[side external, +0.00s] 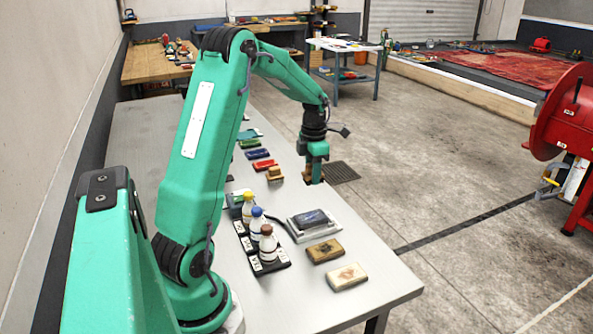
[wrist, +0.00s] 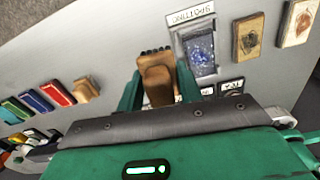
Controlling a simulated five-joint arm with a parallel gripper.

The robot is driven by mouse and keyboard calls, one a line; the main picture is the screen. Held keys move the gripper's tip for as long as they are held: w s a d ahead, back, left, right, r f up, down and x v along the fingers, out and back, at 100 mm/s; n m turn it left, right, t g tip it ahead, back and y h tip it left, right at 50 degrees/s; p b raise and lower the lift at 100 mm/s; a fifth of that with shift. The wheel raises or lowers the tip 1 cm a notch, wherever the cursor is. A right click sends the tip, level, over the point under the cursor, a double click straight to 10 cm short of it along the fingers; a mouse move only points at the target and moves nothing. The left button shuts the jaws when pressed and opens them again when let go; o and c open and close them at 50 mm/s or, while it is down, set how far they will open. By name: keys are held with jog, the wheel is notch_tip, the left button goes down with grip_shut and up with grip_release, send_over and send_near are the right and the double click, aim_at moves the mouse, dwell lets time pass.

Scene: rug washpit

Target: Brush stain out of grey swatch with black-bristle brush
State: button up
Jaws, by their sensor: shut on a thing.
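My gripper (side external: 314,176) is shut on a wooden brush (wrist: 156,76), with a green finger on each side of it in the wrist view. It is near the table's long right edge in the side view; whether the brush touches the table I cannot tell. The grey swatch (side external: 312,219) with a dark blue stain lies in a pale tray (side external: 293,237), nearer the side camera than my gripper. In the wrist view the stained swatch (wrist: 201,50) is right of the held brush, apart from it. A second wooden brush (wrist: 86,90) lies to the left.
Two tan stained swatches (side external: 325,251) (side external: 347,276) lie beyond the tray. Bottles with yellow, blue and brown caps (side external: 267,244) stand in a black rack left of it. Red (side external: 264,164), blue (side external: 258,153) and green (side external: 249,143) blocks lie farther back. A red machine (side external: 560,120) stands off the table.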

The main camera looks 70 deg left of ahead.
jog(key=r, duration=0.1)
send_over(303, 218)
jog(key=shift+w+d+f, duration=0.1)
jog(key=shift+f, duration=2.75)
notch_tip(303, 218, down, 2)
jog(key=shift+f, duration=0.1)
jog(key=shift+w, duration=0.85)
jog(key=shift+c, duration=0.5)
jog(key=shift+w, duration=2.15)
jog(key=shift+s, duration=3.1)
notch_tip(303, 218, up, 8)
jog(key=shift+w, duration=0.1)
